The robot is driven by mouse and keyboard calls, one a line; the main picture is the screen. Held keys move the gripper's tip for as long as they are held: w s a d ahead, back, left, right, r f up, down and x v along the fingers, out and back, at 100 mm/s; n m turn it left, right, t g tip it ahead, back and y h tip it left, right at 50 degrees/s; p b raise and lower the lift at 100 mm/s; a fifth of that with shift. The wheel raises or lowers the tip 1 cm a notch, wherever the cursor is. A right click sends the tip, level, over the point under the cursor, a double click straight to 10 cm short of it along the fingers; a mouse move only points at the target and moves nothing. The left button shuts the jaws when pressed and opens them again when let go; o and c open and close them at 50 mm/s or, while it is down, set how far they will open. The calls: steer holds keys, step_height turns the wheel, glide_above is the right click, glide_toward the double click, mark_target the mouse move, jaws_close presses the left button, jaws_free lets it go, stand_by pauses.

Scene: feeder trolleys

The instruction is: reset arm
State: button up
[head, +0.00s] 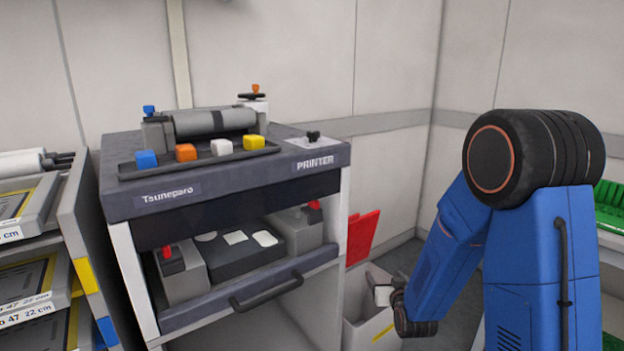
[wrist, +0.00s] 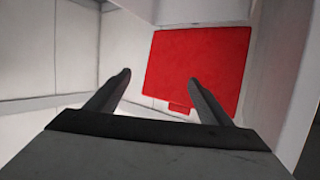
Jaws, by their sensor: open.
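My gripper shows in the wrist view (wrist: 160,85) with its two dark fingers spread apart and nothing between them. Beyond the fingers there is a red panel (wrist: 200,65), apart from them as far as I can tell. In the head view my blue arm comes down from the right and bends low toward the left. Its wrist end is in front of a pale bin (head: 365,328), and the fingertips are not clear there. Red sheets (head: 362,236) stand upright behind the bin, beside the printer trolley.
The printer trolley (head: 235,205) stands left of my arm, with coloured blocks on its top tray and a drawer handle (head: 268,291) in front. A shelf rack (head: 62,250) is at the far left. Green trays (head: 609,205) are at the right edge. Walls close the back.

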steer(key=s+d+r+g, duration=0.2)
steer(key=s+r+g, duration=0.1)
steer(key=s+r, duration=0.4)
steer(key=s+d+r+g, duration=0.1)
steer(key=s+r+g, duration=0.1)
steer(key=s, duration=0.9)
steer(key=s+d+r+g, duration=0.1)
steer(key=s+r, duration=0.3)
steer(key=s, duration=0.8)
steer(key=s+d+r+g, duration=0.1)
steer(key=s+r+g, duration=0.2)
steer(key=s, duration=0.9)
steer(key=shift+s+g+h, duration=0.2)
steer(key=shift+g+h, duration=0.1)
steer(key=shift+g, duration=0.1)
